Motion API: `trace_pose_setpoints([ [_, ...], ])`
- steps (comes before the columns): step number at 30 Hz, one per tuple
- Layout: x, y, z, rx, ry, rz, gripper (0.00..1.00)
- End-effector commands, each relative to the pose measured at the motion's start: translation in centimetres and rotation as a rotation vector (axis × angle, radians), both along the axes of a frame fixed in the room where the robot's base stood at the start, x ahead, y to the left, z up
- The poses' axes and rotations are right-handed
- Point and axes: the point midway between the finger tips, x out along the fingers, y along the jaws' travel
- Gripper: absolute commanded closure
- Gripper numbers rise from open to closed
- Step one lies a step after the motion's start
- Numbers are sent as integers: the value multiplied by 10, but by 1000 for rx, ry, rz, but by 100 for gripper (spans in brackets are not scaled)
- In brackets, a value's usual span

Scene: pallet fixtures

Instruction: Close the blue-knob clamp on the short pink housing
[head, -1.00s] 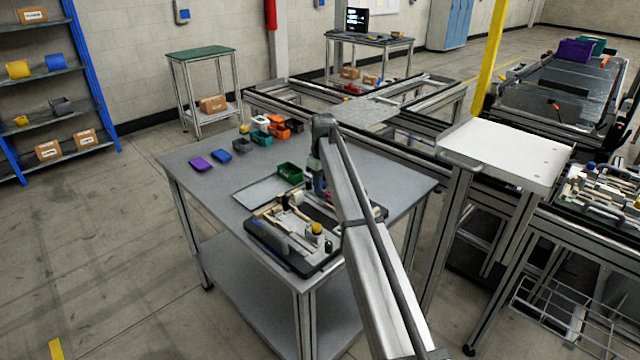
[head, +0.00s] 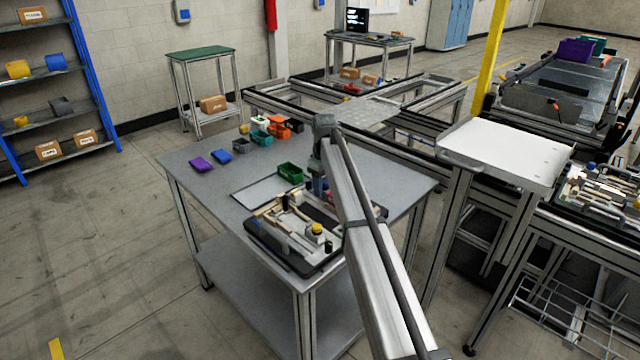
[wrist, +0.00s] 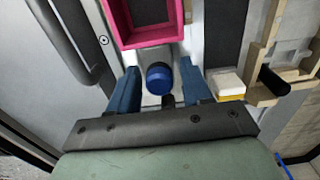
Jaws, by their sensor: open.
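In the wrist view the pink housing (wrist: 109,14) is an open-topped box at the top of the picture. The blue knob (wrist: 159,78) of a clamp sits just below it, on a pale mount. My gripper (wrist: 162,82) is open, with one blue finger on each side of the knob. I cannot tell whether the fingers touch it. In the head view my gripper (head: 318,185) is over the pallet fixture (head: 262,236) on the grey table.
In the wrist view a white and yellow block (wrist: 229,86) and a wooden piece with a black handle (wrist: 274,79) lie right of the gripper. In the head view a green bin (head: 290,172) stands behind the fixture.

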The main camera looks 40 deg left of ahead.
Motion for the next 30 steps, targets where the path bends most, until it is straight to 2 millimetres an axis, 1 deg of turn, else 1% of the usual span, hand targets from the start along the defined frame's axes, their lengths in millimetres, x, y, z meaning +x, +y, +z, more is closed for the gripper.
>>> trace_pose_setpoints([
  [5, 0, 0, 5, 0, 0, 0, 51],
  [30, 0, 0, 58, 0, 0, 0, 51],
])
